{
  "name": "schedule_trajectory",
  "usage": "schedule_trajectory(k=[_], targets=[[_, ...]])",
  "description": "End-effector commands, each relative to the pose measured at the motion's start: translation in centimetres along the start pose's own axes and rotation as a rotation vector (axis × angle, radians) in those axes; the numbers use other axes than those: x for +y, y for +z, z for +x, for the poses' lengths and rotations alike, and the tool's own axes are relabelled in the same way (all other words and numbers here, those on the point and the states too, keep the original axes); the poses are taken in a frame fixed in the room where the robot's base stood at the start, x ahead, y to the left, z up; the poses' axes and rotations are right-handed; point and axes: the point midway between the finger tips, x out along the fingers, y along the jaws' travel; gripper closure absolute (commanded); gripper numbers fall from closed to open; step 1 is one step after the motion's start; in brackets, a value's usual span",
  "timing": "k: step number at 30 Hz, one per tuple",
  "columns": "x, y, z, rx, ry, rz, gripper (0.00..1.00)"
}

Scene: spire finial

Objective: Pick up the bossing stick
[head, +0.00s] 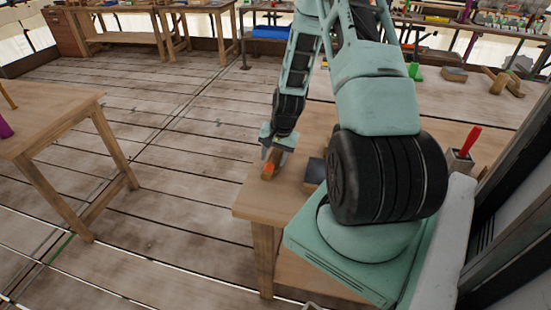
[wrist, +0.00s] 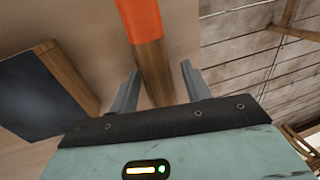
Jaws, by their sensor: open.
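A stick-like piece with a wooden part and an orange part lies on the wooden table near its left edge; I take it for the bossing stick (head: 268,169). In the wrist view the bossing stick (wrist: 153,70) runs down between the fingers, its orange part farther out. My gripper (head: 275,154) is over it, fingers pointing down. In the wrist view my gripper (wrist: 158,82) is open, with one finger on each side of the wooden part and visible gaps. The stick's near end is hidden behind the gripper body. I cannot tell how far down the fingers reach.
A dark-faced block with a wooden edge (wrist: 45,92) lies beside the stick; it also shows in the head view (head: 314,171). A red-handled tool (head: 468,141) stands in a holder at right. Another wooden table (head: 60,108) is at left, with open plank floor between.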

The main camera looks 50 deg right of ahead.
Motion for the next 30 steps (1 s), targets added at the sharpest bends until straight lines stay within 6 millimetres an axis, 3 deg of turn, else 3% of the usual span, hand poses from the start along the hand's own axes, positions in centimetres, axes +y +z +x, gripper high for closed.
schedule_trajectory(k=[3,9,22,30], targets=[[0.0,0.0,0.0,0.0,0.0,0.0,0.52],[0.0,0.0,0.0,0.0,0.0,0.0,1.0],[-0.2,-0.1,-0.7,0.001,-0.001,0.0,1.0],[-0.9,-0.2,-4.2,0.006,-0.003,-0.002,1.0]])
